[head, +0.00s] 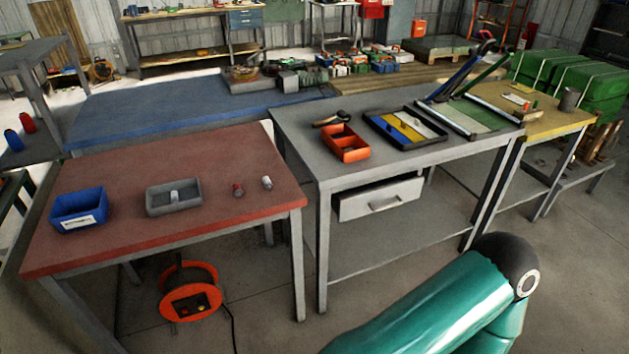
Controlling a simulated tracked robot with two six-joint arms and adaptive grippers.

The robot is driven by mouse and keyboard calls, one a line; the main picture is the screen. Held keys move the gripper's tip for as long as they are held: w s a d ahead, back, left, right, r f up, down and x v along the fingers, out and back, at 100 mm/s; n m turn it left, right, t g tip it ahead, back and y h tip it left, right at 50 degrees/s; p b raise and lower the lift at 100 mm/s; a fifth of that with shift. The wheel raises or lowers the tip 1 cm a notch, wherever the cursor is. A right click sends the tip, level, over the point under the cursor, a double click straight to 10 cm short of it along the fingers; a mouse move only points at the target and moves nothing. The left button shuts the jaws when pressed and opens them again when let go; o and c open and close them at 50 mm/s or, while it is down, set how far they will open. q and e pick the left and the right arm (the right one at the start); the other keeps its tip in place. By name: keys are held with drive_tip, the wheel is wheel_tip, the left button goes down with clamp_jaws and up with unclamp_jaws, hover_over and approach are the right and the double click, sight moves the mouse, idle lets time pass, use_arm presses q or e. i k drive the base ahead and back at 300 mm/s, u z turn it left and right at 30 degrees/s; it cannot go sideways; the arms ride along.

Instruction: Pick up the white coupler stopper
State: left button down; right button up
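A small white piece (267,183), which looks like the white coupler stopper, stands on the red tabletop (215,160) near its right side. A small red piece of similar size (238,190) stands just left of it, apart from it. A grey tray (160,209) further left holds a small pale piece (174,196), too small to identify. Neither of my grippers is in view. Only a green link of my arm shows at the bottom right, well away from the white piece.
A blue bin (78,212) with a white label stands at the red table's left. The grey workbench (300,125) on the right carries an orange bin (346,154) and a dark tray. An orange cable reel (190,300) stands below the red table. The red table's back is clear.

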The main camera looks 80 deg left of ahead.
sight(267, 183)
drive_tip(key=z, duration=0.2)
drive_tip(key=i, duration=0.8)
drive_tip(key=u, duration=1.95)
drive_tip(key=i, duration=0.3)
drive_tip(key=u, duration=2.15)
drive_tip(key=k, duration=0.3)
drive_tip(key=u, duration=0.55)
drive_tip(key=i, duration=1.35)
drive_tip(key=z, duration=0.45)
